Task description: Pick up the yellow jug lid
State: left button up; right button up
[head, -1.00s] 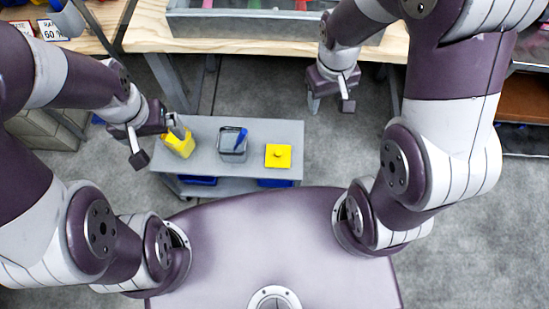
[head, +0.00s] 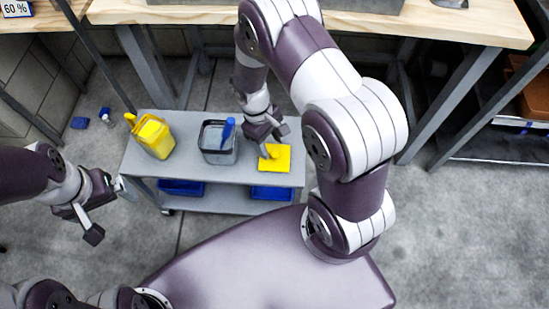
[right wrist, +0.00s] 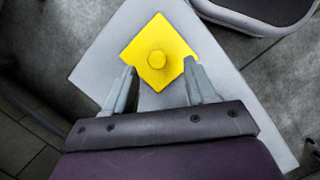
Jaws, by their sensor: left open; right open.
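The yellow jug lid (head: 281,160) is a flat square with a round knob, lying on the right end of the grey cart top (head: 190,172). In the right wrist view the lid (right wrist: 150,50) lies just beyond the fingertips, with its knob (right wrist: 157,60) between their lines. My right gripper (head: 268,147) is open and empty, above the lid's left edge; its fingers also show in the right wrist view (right wrist: 160,80). My left gripper (head: 106,206) is open and empty, off the cart's left end.
A yellow jug (head: 155,138) stands at the cart's left end. A grey container (head: 217,148) with a blue handle stands left of the lid. Blue bins (head: 182,187) sit on the lower shelf. A wooden workbench (head: 445,25) runs behind.

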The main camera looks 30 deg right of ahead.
aim_at(274, 152)
jog(key=b+x, duration=0.1)
jog(key=x, duration=0.3)
jog(key=shift+w+d, duration=0.2)
jog(key=shift+r, duration=0.15)
grip_shut()
